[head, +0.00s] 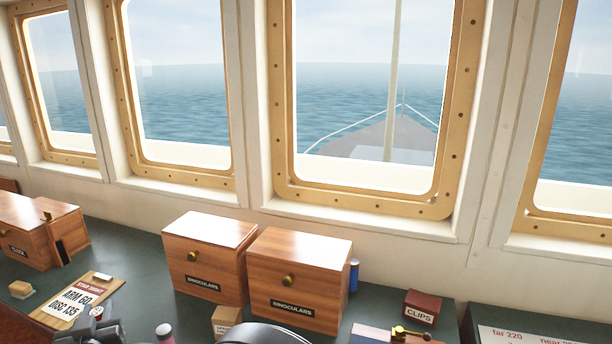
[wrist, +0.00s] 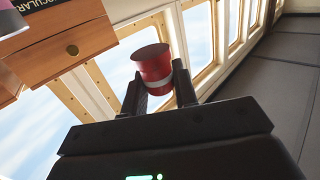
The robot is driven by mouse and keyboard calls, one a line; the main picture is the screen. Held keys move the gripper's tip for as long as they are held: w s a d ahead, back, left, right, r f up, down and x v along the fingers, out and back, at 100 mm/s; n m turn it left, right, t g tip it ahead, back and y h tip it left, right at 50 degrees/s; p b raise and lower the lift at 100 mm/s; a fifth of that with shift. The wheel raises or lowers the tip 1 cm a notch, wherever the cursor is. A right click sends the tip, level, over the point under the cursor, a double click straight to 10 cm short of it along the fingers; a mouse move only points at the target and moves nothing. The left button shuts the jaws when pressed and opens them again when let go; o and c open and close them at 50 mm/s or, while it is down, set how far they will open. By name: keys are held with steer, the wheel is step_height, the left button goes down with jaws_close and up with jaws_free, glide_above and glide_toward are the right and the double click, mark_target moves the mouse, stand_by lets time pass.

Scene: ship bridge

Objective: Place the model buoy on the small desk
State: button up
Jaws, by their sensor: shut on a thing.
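The model buoy, a red cylinder with a pale band (wrist: 151,63), shows in the wrist view between the two dark fingers of my gripper (wrist: 158,84). My gripper is shut on it and holds it in the air, tilted in the picture. Part of its lower body is hidden by the fingers. No surface there can be told for sure as the small desk.
A dark green counter (head: 140,262) runs below the windows. It carries two wooden binoculars boxes (head: 208,258) (head: 297,282), a clipboard (head: 78,300), a clips box (head: 421,305) and a blue cylinder (head: 354,275). A wooden drawer box also shows in the wrist view (wrist: 70,60).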

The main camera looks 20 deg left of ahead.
steer(key=s+d+r+n+g+y, duration=0.1)
steer(key=s+d+n+g+y, duration=0.25)
steer(key=s+d+g, duration=0.35)
steer(key=s+d+n+g+y, duration=0.25)
steer(key=s+d+n, duration=0.2)
steer(key=s, duration=0.55)
steer(key=w+d+m+t+h, duration=0.1)
steer(key=w+d+m+t, duration=0.3)
steer(key=w, duration=0.7)
steer(key=w+d+t+h, duration=0.2)
steer(key=w+d, duration=0.3)
steer(key=w, duration=0.7)
steer(key=w+d+m+t+h, duration=0.1)
steer(key=w+d, duration=0.4)
steer(key=w+d+m+t+h, duration=0.1)
steer(key=w+d+m, duration=0.1)
steer(key=w+d, duration=0.4)
steer(key=w+d+m+t+h, duration=0.1)
steer(key=w+d+t, duration=0.1)
steer(key=w+d, duration=0.3)
steer(key=shift+w+d+m+h, duration=0.2)
steer(key=shift+d+m+h, duration=0.1)
steer(key=shift+d, duration=0.3)
